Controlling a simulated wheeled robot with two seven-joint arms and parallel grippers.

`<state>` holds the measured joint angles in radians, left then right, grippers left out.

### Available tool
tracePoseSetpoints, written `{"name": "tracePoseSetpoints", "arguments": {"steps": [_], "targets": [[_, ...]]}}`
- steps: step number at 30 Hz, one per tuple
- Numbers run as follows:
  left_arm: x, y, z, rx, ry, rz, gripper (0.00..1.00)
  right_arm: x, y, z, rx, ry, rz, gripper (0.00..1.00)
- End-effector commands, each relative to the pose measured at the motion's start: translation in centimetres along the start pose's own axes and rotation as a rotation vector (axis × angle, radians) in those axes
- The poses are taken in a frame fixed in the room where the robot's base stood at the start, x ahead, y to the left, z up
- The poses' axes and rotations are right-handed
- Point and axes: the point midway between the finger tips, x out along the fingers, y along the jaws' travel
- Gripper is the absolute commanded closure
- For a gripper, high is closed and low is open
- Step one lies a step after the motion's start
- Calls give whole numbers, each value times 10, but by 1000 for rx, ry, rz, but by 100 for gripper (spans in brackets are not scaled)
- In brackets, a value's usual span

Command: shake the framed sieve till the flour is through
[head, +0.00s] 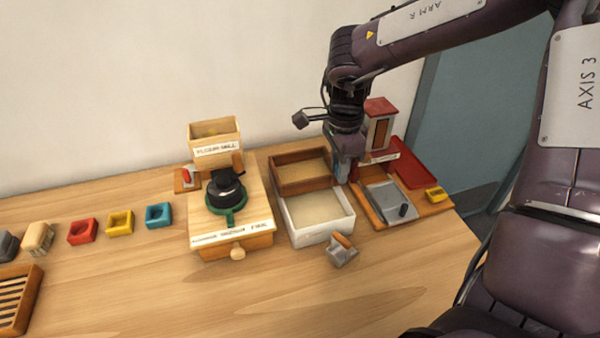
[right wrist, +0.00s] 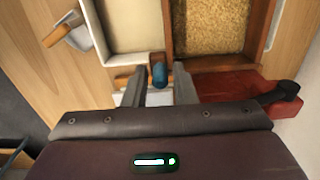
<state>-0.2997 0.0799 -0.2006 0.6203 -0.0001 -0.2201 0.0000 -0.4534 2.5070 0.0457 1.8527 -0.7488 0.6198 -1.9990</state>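The framed sieve (head: 288,182) is a brown wooden frame holding tan meal. It sits at the back, beside and partly behind a white tray (head: 318,238) with pale flour in it. In the right wrist view the sieve (right wrist: 208,63) is at the upper right, with coarse golden meal, and the white tray (right wrist: 126,58) is left of it. My right gripper (right wrist: 161,82) is at the sieve's near side. Its fingers stand apart, with a blue handle (right wrist: 160,75) between them and gaps seeming to show on both sides. My left gripper is out of view.
A wooden mill (head: 228,240) with a black-and-green top stands left of the tray. A metal scoop (head: 342,255) lies in front. A board with a grey plate (head: 390,204) and a red tray (head: 415,162) are right. The front of the table is clear.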

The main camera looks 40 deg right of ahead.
Motion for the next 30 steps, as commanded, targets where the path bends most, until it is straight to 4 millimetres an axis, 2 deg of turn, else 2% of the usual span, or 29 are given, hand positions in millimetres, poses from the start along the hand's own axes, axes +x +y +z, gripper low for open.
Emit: {"name": "tracePoseSetpoints", "arguments": {"steps": [1,3,13,30], "targets": [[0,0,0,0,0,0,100,0,0,0,0,0,0,69],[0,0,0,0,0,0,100,0,0,0,0,-1,0,62],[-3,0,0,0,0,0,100,-4,0,0,0,-1,0,62],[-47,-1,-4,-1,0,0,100,-60,0,0,0,0,-1,62]]}}
